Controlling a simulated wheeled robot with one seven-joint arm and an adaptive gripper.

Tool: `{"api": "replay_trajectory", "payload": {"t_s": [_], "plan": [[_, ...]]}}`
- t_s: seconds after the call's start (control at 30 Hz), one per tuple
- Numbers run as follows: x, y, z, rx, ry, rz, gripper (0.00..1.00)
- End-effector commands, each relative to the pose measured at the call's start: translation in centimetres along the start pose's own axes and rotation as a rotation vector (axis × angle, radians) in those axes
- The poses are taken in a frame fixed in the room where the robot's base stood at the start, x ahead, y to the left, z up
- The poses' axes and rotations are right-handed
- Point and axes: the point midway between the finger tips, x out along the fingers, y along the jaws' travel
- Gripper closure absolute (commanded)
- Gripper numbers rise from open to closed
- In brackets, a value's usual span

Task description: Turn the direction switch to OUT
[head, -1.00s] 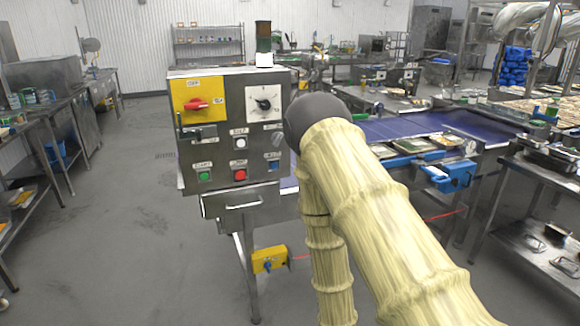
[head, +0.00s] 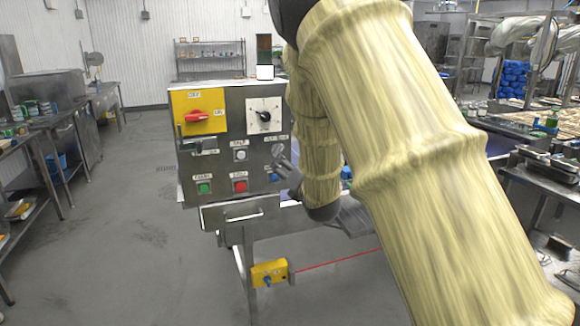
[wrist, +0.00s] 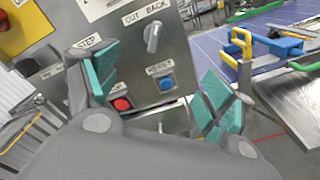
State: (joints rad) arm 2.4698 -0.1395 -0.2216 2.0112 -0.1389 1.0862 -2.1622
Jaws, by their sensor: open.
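The direction switch (wrist: 152,37) is a grey knob on the steel control panel (wrist: 190,70), under a label reading OUT and BACK. In the wrist view its handle is nearly upright, leaning slightly; I cannot tell which setting it is on. My gripper (wrist: 160,78) is open and empty, its teal-padded fingers spread apart in front of the panel, below the switch in the wrist view. The switch shows between and beyond the fingertips, apart from them. In the head view my gripper (head: 285,166) is at the panel's right edge, partly hidden by my arm.
Near the switch are a blue RESET button (wrist: 166,84) and a red button (wrist: 122,104). A yellow plate with a red handle (head: 197,117) and a black dial (head: 264,116) sit higher. A blue conveyor (wrist: 217,50) lies to the right. The floor at left is clear.

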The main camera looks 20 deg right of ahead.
Motion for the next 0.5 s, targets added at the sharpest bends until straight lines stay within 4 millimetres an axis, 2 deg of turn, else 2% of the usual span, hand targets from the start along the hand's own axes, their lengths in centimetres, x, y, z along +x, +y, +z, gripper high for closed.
{"api": "replay_trajectory", "payload": {"t_s": [0.1,0.27,0.5], "plan": [[0.3,1.1,1.3,-0.050,-0.019,0.021,0.18],[1.4,1.4,1.8,-0.063,-0.024,0.026,0.18],[4.7,1.5,1.8,-0.060,-0.024,0.025,0.18]]}}
